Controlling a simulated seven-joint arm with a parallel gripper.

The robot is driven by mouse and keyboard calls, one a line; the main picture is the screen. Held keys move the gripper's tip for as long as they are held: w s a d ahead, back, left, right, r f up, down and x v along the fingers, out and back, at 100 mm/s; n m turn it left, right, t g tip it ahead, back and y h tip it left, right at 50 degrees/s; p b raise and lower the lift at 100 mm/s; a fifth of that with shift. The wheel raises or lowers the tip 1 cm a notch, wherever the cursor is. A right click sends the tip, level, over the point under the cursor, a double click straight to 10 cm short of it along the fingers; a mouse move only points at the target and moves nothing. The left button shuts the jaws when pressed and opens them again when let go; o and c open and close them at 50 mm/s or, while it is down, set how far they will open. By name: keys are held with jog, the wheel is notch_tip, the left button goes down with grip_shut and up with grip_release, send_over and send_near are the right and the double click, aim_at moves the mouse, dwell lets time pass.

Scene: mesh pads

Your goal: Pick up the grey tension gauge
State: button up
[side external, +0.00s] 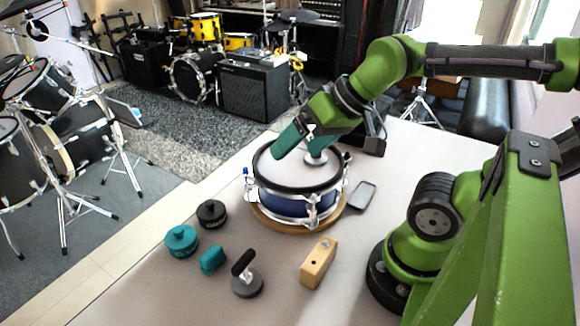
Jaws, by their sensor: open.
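A grey round-based piece (316,158), which looks like the tension gauge, stands on the drum head. Its upper part is hidden behind my gripper. The snare drum (295,203) has a blue shell, a black rim and chrome lugs. My gripper (294,150) has teal fingers, is open and appears empty. It reaches down over the drum head from the upper right, close to the grey piece; I cannot tell whether they touch.
The drum rests on a round wooden base (262,217) on the pale table. Teal (181,240) and black (212,213) lidded pots, a teal block (212,260) and a wooden block (318,263) stand in front. A flat grey piece (362,195) lies right; a black device (374,138) stands behind.

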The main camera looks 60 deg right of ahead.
jog(key=s+d+f+m+g+y, duration=0.15)
jog(key=d+m+y, duration=0.35)
jog(key=d+m, duration=0.7)
jog(key=s+d+f+m+y, duration=0.1)
jog(key=d+f+m+y, duration=0.35)
jog(key=d, duration=1.35)
jog(key=m, duration=0.3)
send_near(317, 158)
jog(key=w+a, duration=0.1)
jog(key=w+a+r+y, duration=0.1)
jog(key=a, duration=0.1)
jog(key=shift+n, duration=0.25)
jog(key=shift+x, duration=2.65)
jog(key=shift+w+d, duration=0.1)
jog(key=c, duration=1.4)
